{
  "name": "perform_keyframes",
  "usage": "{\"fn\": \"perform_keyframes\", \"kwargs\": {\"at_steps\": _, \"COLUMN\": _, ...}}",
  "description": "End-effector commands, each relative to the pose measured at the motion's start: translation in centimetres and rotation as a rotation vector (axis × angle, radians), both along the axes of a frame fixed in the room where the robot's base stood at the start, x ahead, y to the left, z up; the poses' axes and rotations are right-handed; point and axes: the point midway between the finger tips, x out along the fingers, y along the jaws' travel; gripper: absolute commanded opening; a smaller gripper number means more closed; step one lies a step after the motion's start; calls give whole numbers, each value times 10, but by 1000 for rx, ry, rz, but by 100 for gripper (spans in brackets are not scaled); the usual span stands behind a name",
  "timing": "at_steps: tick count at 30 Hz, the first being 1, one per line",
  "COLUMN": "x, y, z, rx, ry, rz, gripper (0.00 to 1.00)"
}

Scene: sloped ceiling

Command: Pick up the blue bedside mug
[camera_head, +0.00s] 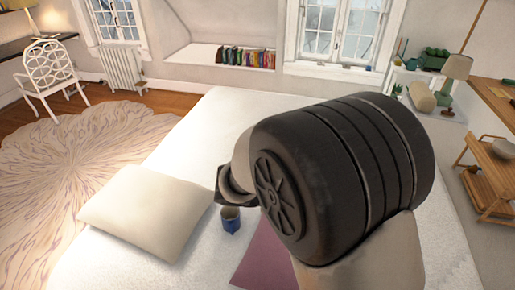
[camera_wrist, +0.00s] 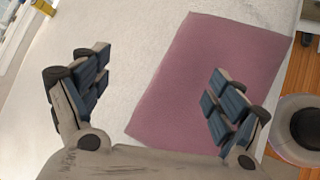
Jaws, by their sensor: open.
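I do not see the mug in the wrist view. My gripper (camera_wrist: 158,68) is open in the wrist view, its two fingers wide apart with nothing between them. Below it are the white bed cover and a mauve cloth (camera_wrist: 205,75).
The pillow (camera_head: 145,212) lies on the bed (camera_head: 215,120). A mauve cloth (camera_head: 265,262) lies right of the mug, partly hidden by my arm. A white shelf with a lamp (camera_head: 456,70) stands at the back right. A wooden cart (camera_head: 492,180) is at the right.

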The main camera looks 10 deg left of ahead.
Motion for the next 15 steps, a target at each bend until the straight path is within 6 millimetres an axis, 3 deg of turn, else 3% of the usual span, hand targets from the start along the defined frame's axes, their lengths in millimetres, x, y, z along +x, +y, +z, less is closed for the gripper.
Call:
{"fn": "perform_keyframes", "kwargs": {"at_steps": 3, "x": 18, "y": 54, "z": -41, "rx": -149, "ry": 32, "rz": 219, "gripper": 88}}
{"fn": "perform_keyframes", "kwargs": {"at_steps": 8, "x": 26, "y": 127, "z": -102, "rx": -330, "ry": 49, "rz": 512, "gripper": 88}}
{"fn": "perform_keyframes", "kwargs": {"at_steps": 12, "x": 13, "y": 189, "z": -162, "rx": -475, "ry": 53, "rz": 771, "gripper": 88}}
{"fn": "perform_keyframes", "kwargs": {"at_steps": 15, "x": -4, "y": 223, "z": -203, "rx": -559, "ry": 51, "rz": 933, "gripper": 88}}
